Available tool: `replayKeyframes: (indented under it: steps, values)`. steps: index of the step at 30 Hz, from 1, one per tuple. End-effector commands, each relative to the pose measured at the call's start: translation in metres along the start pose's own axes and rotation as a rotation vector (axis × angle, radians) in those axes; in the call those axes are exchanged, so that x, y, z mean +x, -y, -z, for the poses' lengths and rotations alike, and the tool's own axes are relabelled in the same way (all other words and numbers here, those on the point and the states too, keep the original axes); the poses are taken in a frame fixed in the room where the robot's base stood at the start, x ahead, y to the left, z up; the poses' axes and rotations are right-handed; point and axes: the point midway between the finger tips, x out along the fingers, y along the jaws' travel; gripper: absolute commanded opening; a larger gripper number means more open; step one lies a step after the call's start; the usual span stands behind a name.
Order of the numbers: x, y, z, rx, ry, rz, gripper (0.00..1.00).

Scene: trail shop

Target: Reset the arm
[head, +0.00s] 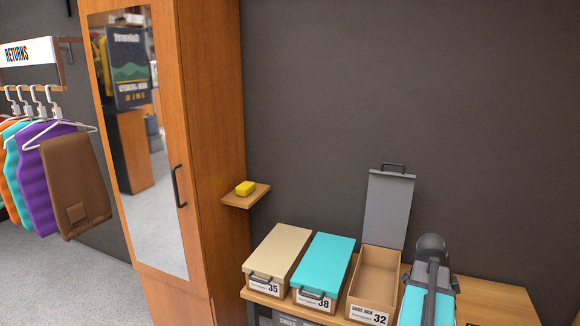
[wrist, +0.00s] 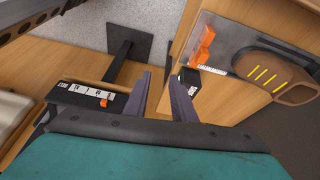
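My arm shows at the lower right of the head view, beside the open shoe box marked 32; its gripper end cannot be made out there. In the wrist view my gripper (wrist: 160,76) has two dark purple-grey fingers with a clear gap between them. Nothing is held between them. Wooden surface and the dark base of a stand show beyond the tips. No object named by the task can be picked out.
Box 32 (head: 373,281) stands open with its grey lid (head: 389,208) raised. Closed boxes 35 (head: 276,256) and 38 (head: 323,264) stand left. A brown shoe-like item (wrist: 264,77) lies near my gripper.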

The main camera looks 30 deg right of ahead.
Motion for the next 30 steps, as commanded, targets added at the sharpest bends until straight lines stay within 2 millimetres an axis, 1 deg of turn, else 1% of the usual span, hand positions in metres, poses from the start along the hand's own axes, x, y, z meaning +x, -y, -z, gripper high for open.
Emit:
replayKeyframes:
  steps: [1,2,5,7,11,12,14,18,23,27,30]
  values:
    - [0.003,0.002,-0.013,-0.022,0.001,-0.004,0.23]
    - [0.004,0.002,-0.019,-0.034,0.002,-0.007,0.23]
    - [0.010,0.004,-0.050,-0.087,0.004,-0.018,0.23]
    - [0.016,0.004,-0.075,-0.130,0.005,-0.028,0.23]
    - [0.028,0.000,-0.121,-0.211,0.009,-0.049,0.23]
    - [0.032,-0.003,-0.135,-0.236,0.010,-0.056,0.23]
    - [0.038,-0.006,-0.156,-0.273,0.012,-0.066,0.23]
    - [0.053,-0.019,-0.205,-0.362,0.018,-0.087,0.23]
    - [0.071,-0.040,-0.258,-0.476,0.023,-0.112,0.23]
    - [0.088,-0.062,-0.302,-0.590,0.029,-0.132,0.23]
    - [0.101,-0.080,-0.330,-0.675,0.033,-0.146,0.23]
